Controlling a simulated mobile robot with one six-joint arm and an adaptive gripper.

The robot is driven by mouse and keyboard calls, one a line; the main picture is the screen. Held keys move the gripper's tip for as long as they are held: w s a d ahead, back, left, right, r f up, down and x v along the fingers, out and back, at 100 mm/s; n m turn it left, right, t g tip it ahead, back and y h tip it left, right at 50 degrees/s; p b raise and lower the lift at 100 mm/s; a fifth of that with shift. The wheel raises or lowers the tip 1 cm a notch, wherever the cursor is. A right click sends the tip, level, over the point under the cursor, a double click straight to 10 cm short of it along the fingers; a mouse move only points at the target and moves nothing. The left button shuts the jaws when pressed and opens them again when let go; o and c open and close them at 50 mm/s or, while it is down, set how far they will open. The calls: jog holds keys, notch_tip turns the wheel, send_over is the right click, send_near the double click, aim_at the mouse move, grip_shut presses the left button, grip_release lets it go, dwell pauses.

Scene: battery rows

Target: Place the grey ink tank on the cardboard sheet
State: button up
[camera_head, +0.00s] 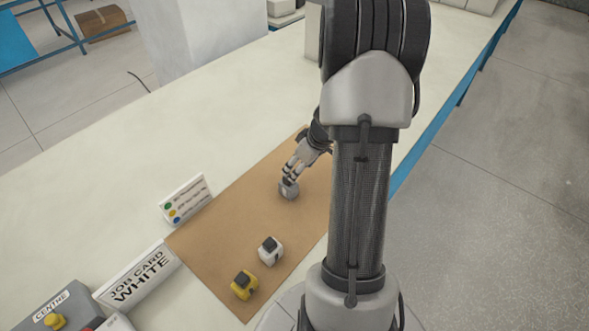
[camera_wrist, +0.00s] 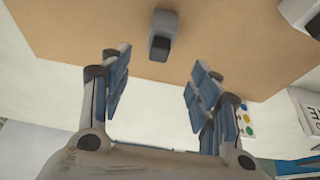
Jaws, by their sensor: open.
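The grey ink tank (camera_head: 289,190) stands on the brown cardboard sheet (camera_head: 225,232), toward its far part. In the wrist view the grey tank (camera_wrist: 164,22) shows its dark cap and lies just beyond the fingertips, centred between them, with cardboard (camera_wrist: 90,30) around it. My gripper (camera_head: 290,176) is right over the tank in the head view. In the wrist view my gripper (camera_wrist: 161,62) has its fingers spread wide, with nothing between them and no visible contact with the tank.
A white tank (camera_head: 271,252) and a yellow tank (camera_head: 244,285) stand on the near part of the sheet. A sign with coloured dots (camera_head: 186,199), a job card reading WHITE (camera_head: 139,277) and a button box (camera_head: 60,312) line the left. The pale bench (camera_head: 90,195) is clear farther left.

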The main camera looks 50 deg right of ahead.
jog(key=a+r, duration=1.7)
jog(key=a, duration=0.3)
jog(key=s+a+r, duration=0.3)
jog(key=s+a, duration=0.2)
jog(key=s, duration=0.3)
jog(key=s+a+r, duration=0.3)
jog(key=s+a, duration=0.3)
jog(key=s, duration=0.2)
jog(key=shift+m, duration=0.4)
jog(key=shift+s+a, duration=0.1)
jog(key=shift+a, duration=0.05)
